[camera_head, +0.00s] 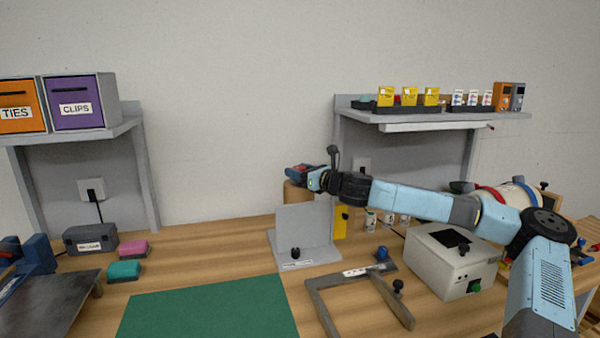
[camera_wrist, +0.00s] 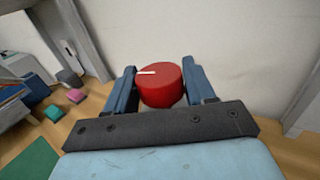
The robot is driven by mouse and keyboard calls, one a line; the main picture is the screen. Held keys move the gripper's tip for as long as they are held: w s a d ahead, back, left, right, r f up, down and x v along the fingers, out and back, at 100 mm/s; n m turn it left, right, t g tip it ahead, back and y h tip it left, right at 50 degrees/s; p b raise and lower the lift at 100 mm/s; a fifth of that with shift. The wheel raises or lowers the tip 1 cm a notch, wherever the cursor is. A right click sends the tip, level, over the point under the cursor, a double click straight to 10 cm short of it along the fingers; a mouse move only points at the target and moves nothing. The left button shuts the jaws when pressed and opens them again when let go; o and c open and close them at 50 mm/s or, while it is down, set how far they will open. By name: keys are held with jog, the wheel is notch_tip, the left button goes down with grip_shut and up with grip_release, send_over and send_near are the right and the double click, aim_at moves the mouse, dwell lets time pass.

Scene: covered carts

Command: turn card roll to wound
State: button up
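A red round cap (camera_wrist: 166,88) with a white line on its top shows in the wrist view, between the two fingers of my gripper (camera_wrist: 160,86). The white line points left. The fingers lie along both sides of the cap with hardly any gap; I cannot tell whether they press on it. In the head view my gripper (camera_head: 303,174) is above a brown roll (camera_head: 293,193) behind a grey upright plate (camera_head: 308,225). The plate and gripper hide most of the roll. I cannot read any wound mark.
A grey frame (camera_head: 324,310), a white box (camera_head: 440,265) and small bottles (camera_head: 371,220) stand to the right on the bench. A green mat (camera_head: 210,310) lies in front. Shelves flank the bare wall; the left one holds a purple bin (camera_head: 78,92).

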jog(key=c, duration=0.5)
jog(key=shift+o, duration=0.2)
